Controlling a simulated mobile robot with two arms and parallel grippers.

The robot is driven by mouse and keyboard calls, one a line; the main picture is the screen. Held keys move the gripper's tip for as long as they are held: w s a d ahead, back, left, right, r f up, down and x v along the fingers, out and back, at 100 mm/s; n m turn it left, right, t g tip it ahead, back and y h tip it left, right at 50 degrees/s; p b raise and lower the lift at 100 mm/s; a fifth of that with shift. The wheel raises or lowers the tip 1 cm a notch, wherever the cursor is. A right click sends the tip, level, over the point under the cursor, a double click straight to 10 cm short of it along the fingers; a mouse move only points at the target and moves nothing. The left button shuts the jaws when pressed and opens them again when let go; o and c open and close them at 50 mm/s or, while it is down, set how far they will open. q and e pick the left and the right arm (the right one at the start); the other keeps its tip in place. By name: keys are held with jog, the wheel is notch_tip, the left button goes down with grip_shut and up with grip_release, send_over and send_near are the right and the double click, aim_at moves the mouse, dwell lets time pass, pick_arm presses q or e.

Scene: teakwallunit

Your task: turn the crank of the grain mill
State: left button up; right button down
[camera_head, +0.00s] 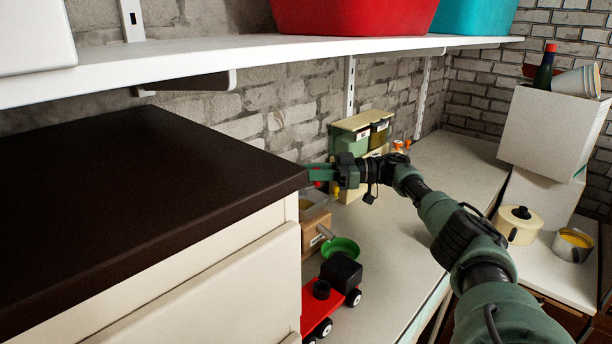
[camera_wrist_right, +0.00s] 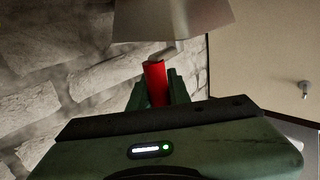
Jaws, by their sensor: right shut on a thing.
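The grain mill (camera_head: 313,233) shows as a light wooden box partly hidden behind the dark-topped cabinet, with a green bowl (camera_head: 341,247) beside it. My right gripper (camera_head: 318,174) reaches in above the mill, its tip close to the cabinet's corner. In the right wrist view my right gripper (camera_wrist_right: 157,92) is shut on the red handle (camera_wrist_right: 155,76) of the crank, with the green fingers on either side. The bent grey crank rod (camera_wrist_right: 168,52) runs from the handle up under a pale metal hopper (camera_wrist_right: 172,18). My left gripper is not in view.
The dark-topped cabinet (camera_head: 150,180) stands close on the left. A white shelf (camera_head: 260,58) hangs above. The right part of the counter (camera_head: 455,160) is clear.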

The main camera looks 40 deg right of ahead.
jog(key=c, duration=1.3)
grip_release()
jog(key=shift+a, duration=0.1)
jog(key=b+v, duration=0.2)
jog(key=v, duration=0.5)
jog(key=shift+s+d+b, duration=0.15)
jog(key=shift+d+b, duration=0.2)
jog(key=shift+b, duration=0.05)
